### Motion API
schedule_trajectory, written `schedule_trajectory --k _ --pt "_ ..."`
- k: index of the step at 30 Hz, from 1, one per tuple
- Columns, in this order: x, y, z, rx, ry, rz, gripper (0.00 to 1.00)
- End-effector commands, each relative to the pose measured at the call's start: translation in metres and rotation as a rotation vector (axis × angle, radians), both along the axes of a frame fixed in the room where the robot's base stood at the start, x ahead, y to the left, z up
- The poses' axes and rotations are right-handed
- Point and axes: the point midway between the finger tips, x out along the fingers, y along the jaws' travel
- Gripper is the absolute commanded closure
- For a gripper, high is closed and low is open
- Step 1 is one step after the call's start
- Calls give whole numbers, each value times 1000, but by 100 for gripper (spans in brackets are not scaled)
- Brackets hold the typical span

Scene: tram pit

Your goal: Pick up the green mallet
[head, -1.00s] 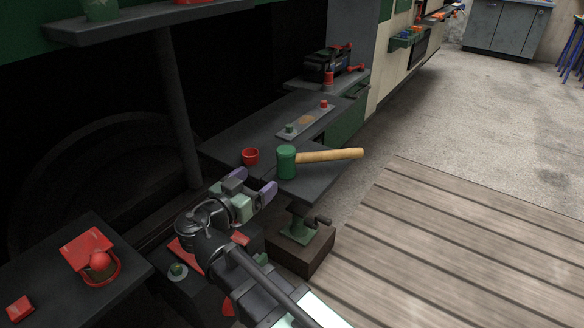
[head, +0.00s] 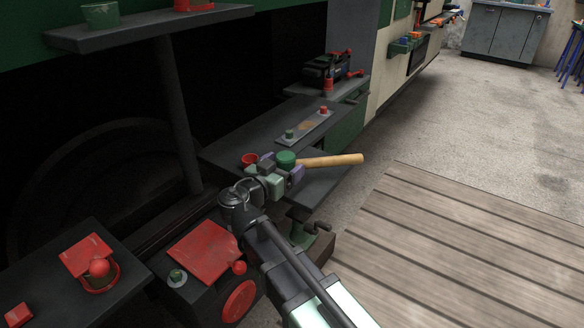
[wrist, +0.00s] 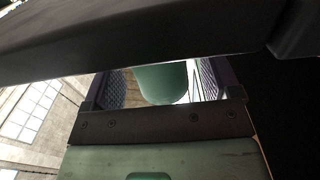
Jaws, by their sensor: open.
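The green mallet has a green cylindrical head (head: 286,158) and a pale wooden handle (head: 334,160) that points right. It lies on the dark shelf (head: 322,186). My gripper (head: 282,164) is open at the mallet head, with its fingers on either side of the head in the head view. In the wrist view the green head (wrist: 162,82) shows between the two purple ribbed fingers, and part of it is hidden by a dark surface above. I cannot tell whether the fingers touch it.
A red cup (head: 249,159) stands just left of my gripper. Behind is a plate (head: 304,128) with green and red knobs. A green vise (head: 308,232) is below the shelf edge. Red-topped boxes (head: 203,252) sit at lower left. The wooden floor (head: 470,240) at right is clear.

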Motion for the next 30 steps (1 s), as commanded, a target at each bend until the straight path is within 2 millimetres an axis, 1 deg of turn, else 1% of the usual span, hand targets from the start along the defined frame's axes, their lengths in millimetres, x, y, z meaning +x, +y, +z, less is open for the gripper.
schedule_trajectory --k 1,2,12,14,17,18,26,27,30 --pt "0 0 0 0 0 0 21" --pt "0 0 0 0 0 0 26" --pt "0 0 0 0 0 0 78" --pt "0 0 0 0 0 0 82" --pt "0 0 0 0 0 0 83" --pt "0 0 0 0 0 0 88" --pt "0 0 2 0 0 0 88" --pt "0 0 3 0 0 -1 95" --pt "0 0 11 0 0 -1 95"
